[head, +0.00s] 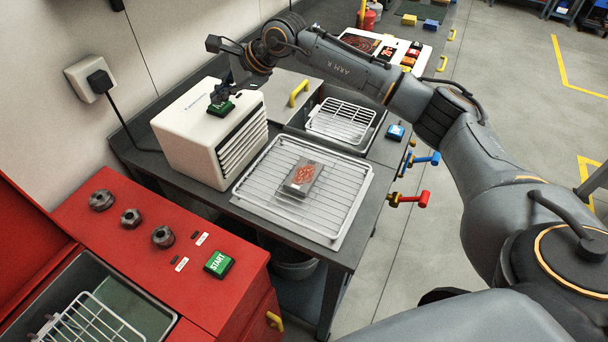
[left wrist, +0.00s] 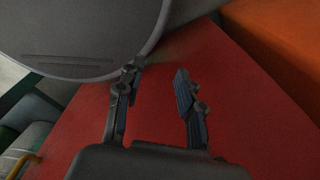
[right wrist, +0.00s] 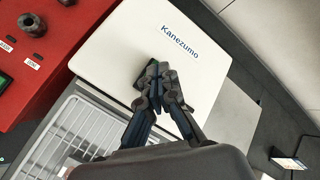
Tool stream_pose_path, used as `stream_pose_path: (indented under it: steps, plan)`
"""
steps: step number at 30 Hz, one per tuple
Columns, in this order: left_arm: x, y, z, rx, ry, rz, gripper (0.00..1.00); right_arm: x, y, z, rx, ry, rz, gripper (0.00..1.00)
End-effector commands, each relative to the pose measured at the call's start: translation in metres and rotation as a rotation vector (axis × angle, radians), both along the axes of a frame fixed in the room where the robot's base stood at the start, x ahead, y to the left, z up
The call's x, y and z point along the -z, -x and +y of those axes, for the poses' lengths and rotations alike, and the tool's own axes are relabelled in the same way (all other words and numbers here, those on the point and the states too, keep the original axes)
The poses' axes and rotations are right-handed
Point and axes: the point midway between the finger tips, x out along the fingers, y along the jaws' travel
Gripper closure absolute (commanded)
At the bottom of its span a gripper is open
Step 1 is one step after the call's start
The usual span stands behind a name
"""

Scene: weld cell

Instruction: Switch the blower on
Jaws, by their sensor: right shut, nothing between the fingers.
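The blower (head: 192,143) is a white box with a slatted front, standing on the dark bench in the head view. It also shows from above in the right wrist view (right wrist: 119,52), with the label "Kanezumo". A green switch (head: 221,109) sits on its top, partly hidden by my gripper. My right gripper (head: 222,94) is shut and empty, its tips right at the switch; I cannot tell whether they touch it. My left gripper (left wrist: 157,82) is open and empty above a red surface, outside the head view.
A wire rack (head: 340,207) with a small packet (head: 302,178) lies right of the blower. A red cabinet (head: 110,235) with a green START button (head: 219,263) stands in front. A wall socket (head: 88,78) with a plugged black cable is behind. Coloured valve handles (head: 408,199) stick out at the bench edge.

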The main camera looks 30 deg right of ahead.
Motion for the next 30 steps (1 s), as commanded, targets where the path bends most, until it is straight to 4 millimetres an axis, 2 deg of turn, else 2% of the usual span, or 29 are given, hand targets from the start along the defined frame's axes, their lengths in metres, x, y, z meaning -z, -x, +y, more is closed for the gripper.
stream_pose_path:
  steps: [8, 16, 30]
  plan:
    - [0.002, 0.0, 0.0, 0.001, 0.0, 0.0, 0.63, 0.002, 0.0, 0.0, 0.0, 0.0, 0.0, 1.0]
    - [0.012, 0.0, 0.0, 0.001, 0.0, 0.0, 0.63, 0.01, 0.0, 0.0, 0.0, 0.0, 0.0, 1.0]
    - [0.012, 0.0, 0.0, 0.001, 0.0, 0.0, 0.63, 0.011, 0.0, 0.0, 0.0, 0.001, 0.001, 1.0]
